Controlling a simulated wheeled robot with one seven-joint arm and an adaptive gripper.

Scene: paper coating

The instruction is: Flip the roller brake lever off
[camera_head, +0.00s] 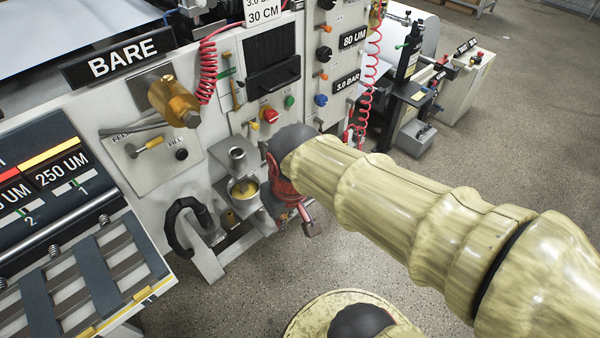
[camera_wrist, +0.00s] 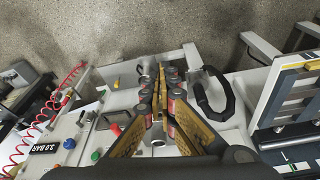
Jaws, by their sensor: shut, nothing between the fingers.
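I cannot tell for certain which part is the roller brake lever. A small red handle (camera_head: 446,60) shows beside the black roll stand (camera_head: 407,62) at the upper right in the head view, under the white paper roll (camera_head: 418,38). No lever with a brake label is readable. My gripper (camera_wrist: 159,72) is shut and empty in the wrist view, its gold and dark fingers together over the front of the machine. In the head view my arm's end hides most of it, beside the small cup fixture (camera_head: 243,190), well left of the roll stand.
The control panel has a red switch (camera_head: 270,115), coloured knobs and a 3.0 BAR label (camera_wrist: 45,148). A coiled red hose (camera_head: 366,90) hangs between panel and roll stand. A black curved handle (camera_wrist: 215,95) stands near my gripper. Speckled floor (camera_head: 480,170) is clear at right.

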